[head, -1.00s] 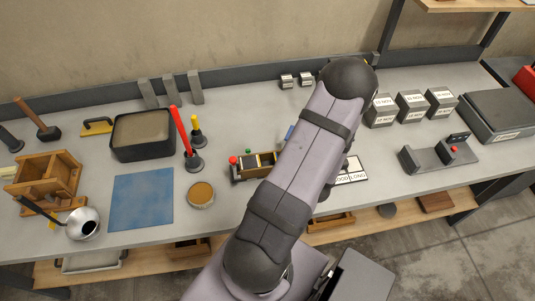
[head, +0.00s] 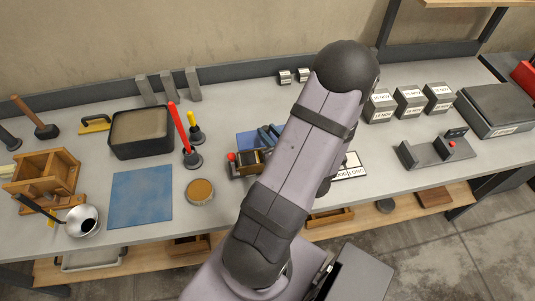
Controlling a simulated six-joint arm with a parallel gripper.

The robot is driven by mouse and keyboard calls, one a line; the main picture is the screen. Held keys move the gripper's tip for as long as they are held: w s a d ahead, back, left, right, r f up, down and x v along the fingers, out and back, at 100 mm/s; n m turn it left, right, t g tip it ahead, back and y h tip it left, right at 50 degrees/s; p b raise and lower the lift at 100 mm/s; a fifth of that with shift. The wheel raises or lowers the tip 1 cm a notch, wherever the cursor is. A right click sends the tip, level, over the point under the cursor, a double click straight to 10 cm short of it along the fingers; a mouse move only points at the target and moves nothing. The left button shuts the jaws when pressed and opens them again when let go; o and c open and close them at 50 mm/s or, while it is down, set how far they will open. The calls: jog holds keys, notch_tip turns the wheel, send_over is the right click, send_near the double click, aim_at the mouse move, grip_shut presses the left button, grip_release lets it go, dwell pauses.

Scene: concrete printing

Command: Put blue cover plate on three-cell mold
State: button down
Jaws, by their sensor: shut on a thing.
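A blue plate (head: 247,140) shows just left of my arm, over or behind the far edge of a small mold. My gripper (head: 268,137) is shut on it; my arm hides most of the fingers and the plate's right part. The mold (head: 235,167) has a red knob at its left end and wood-coloured and dark parts. It looks like the three-cell mold, but its right part is hidden behind my arm, so its cells cannot be counted. I cannot tell whether the plate touches it.
A blue mat (head: 142,194), a round tan-topped dish (head: 200,191) and a tamper with a red handle (head: 178,126) stand left of the mold. A wooden box (head: 42,178) is at far left. Labelled cubes (head: 410,103) stand at right. A lettered card (head: 350,168) lies right of my arm.

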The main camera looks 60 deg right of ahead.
notch_tip(320, 180, down, 3)
jog(key=shift+r+b, duration=0.1)
jog(key=shift+b, duration=1)
jog(key=shift+f+p, duration=0.45)
jog(key=shift+f, duration=1)
jog(key=shift+f+p, duration=0.3)
jog(key=shift+f, duration=1.6)
jog(key=c, duration=1.5)
grip_release()
jog(key=shift+c, duration=0.2)
jog(key=shift+s, duration=0.15)
